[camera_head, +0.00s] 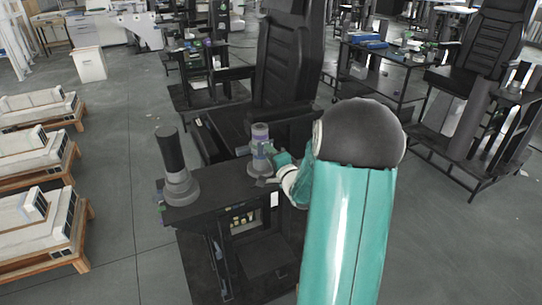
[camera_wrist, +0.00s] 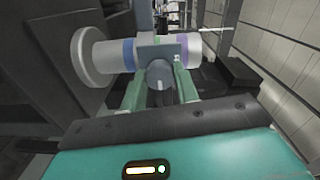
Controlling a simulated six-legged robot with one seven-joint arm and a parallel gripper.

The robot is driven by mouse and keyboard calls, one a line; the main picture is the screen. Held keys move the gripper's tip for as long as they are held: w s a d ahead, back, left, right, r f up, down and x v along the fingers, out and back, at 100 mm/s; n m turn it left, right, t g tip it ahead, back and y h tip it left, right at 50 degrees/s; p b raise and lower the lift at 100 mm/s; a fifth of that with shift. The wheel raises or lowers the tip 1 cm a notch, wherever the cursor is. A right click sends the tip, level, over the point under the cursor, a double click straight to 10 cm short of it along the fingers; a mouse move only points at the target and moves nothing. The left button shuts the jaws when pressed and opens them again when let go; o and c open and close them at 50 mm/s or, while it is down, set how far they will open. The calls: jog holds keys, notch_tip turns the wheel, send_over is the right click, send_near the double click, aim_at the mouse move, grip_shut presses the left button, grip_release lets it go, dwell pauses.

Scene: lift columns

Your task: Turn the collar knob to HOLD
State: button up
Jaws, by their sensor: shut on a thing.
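The lift column (camera_head: 261,140) stands upright on the dark bench, grey with a purple band. In the wrist view the same column (camera_wrist: 108,57) lies across the picture, with a wide round flange at the left, a blue band and a purple band. A grey square plate (camera_wrist: 147,51) sits on its side. The round grey collar knob (camera_wrist: 159,74) stands out from that plate. My gripper (camera_wrist: 160,80) has its two green fingers on either side of the knob and is shut on it. In the head view my gripper (camera_head: 274,163) is at the column's right side. No HOLD mark is readable.
A second column with a black top (camera_head: 172,152) stands to the left on the bench (camera_head: 215,203). A black chair (camera_head: 291,60) is close behind. Pallets with white units (camera_head: 35,160) are at the left. The grey floor between is clear.

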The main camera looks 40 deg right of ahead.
jog(key=o, duration=1)
jog(key=shift+c, duration=0.2)
jog(key=v, duration=1.4)
jog(key=shift+w, duration=0.1)
